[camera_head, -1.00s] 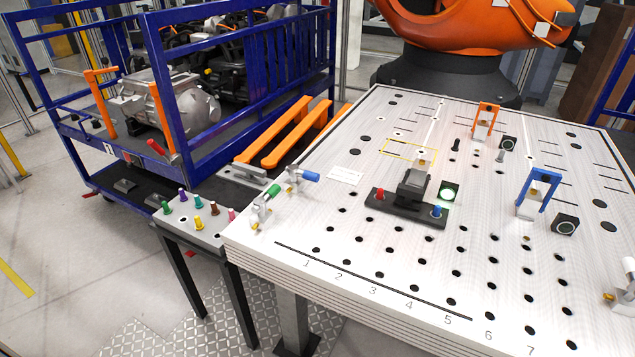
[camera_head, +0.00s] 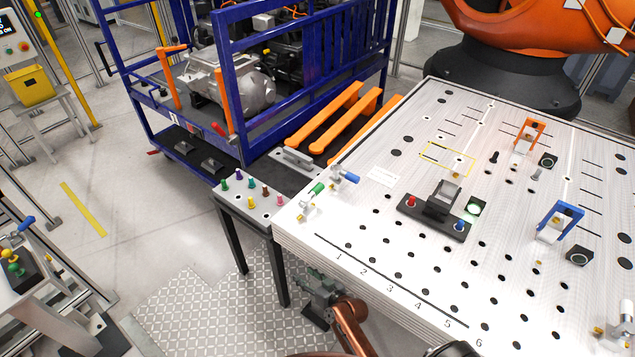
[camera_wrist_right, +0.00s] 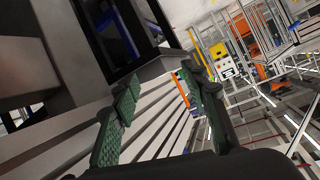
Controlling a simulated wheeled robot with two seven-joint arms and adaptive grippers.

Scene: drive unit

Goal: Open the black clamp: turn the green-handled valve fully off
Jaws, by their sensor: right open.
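The green-handled valve (camera_head: 317,188) sits at the left edge of the white hole-pattern table, beside a blue-handled valve (camera_head: 346,178). A black clamp fixture (camera_head: 438,214) with a grey upright block and red and blue knobs at its ends stands mid-table. My right gripper (camera_head: 318,286) is low in the head view, off the table's front-left edge and below the valves, touching neither. In the right wrist view its two green-padded fingers (camera_wrist_right: 160,106) are spread with nothing between them. My left gripper is not in view.
A small side table (camera_head: 262,204) with several coloured pegs adjoins the white table (camera_head: 420,285). A blue cart (camera_head: 222,80) carrying a motor stands behind.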

